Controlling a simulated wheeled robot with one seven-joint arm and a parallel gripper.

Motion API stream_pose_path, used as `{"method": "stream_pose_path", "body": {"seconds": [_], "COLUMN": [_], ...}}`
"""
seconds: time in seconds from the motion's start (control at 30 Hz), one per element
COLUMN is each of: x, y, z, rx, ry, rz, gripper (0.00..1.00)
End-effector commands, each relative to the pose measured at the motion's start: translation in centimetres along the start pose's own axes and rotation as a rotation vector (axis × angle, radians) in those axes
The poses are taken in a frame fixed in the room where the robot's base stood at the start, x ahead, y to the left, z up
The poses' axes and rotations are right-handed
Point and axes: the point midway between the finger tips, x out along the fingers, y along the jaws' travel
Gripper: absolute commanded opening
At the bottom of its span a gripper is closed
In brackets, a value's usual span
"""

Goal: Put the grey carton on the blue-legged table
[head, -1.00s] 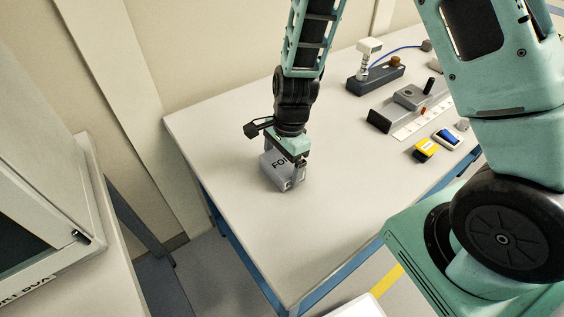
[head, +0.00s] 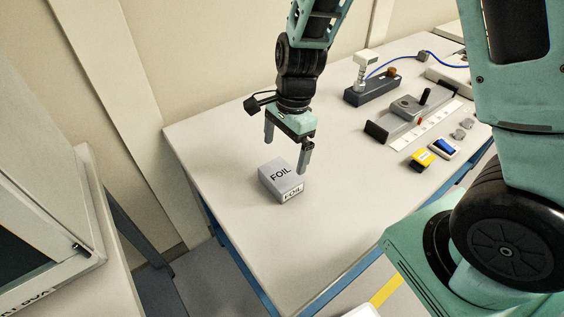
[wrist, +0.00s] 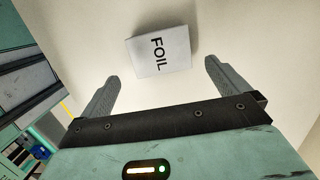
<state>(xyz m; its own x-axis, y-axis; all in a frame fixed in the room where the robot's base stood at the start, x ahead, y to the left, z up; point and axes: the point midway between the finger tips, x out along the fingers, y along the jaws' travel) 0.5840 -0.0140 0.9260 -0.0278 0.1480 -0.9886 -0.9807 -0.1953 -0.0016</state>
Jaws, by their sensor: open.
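The grey carton (head: 282,181), marked FOIL, lies flat on the blue-legged table (head: 240,224), on the bare left part of its pale top. My gripper (head: 286,156) is open and empty. It hangs above and just behind the carton, apart from it. In the wrist view the carton (wrist: 160,50) shows beyond the two spread fingertips of my gripper (wrist: 160,72), with clear space between.
On the table's right part stand a dark block with a white fitting (head: 371,86), a grey rail device (head: 406,108), a yellow box (head: 422,159) and a blue-and-white item (head: 444,149). A pale cabinet (head: 45,240) stands at left. The table's front middle is clear.

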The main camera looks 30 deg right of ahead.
Motion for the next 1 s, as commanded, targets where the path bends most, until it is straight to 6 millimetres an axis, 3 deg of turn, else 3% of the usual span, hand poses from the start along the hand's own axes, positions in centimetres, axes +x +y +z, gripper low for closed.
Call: {"method": "stream_pose_path", "body": {"seconds": [0.1,0.27,0.37,0.47,0.6,0.7,0.9,1.0], "x": [-2.0,-3.3,-4.0,-5.1,-7.2,-8.4,-9.7,-9.9], "y": [-0.1,0.0,0.6,2.3,6.6,10.2,15.7,17.0], "z": [0.0,0.1,1.2,3.8,8.4,10.8,12.7,12.9], "rx": [-0.001,-0.006,-0.089,-0.316,-0.833,-1.221,-1.814,-1.969], "ry": [0.000,-0.001,-0.007,-0.019,-0.025,-0.010,0.045,0.064], "rz": [-0.003,-0.001,0.002,0.004,0.011,0.022,0.066,0.086], "gripper": [1.00,1.00,1.00,1.00,1.00,1.00,1.00,1.00]}}
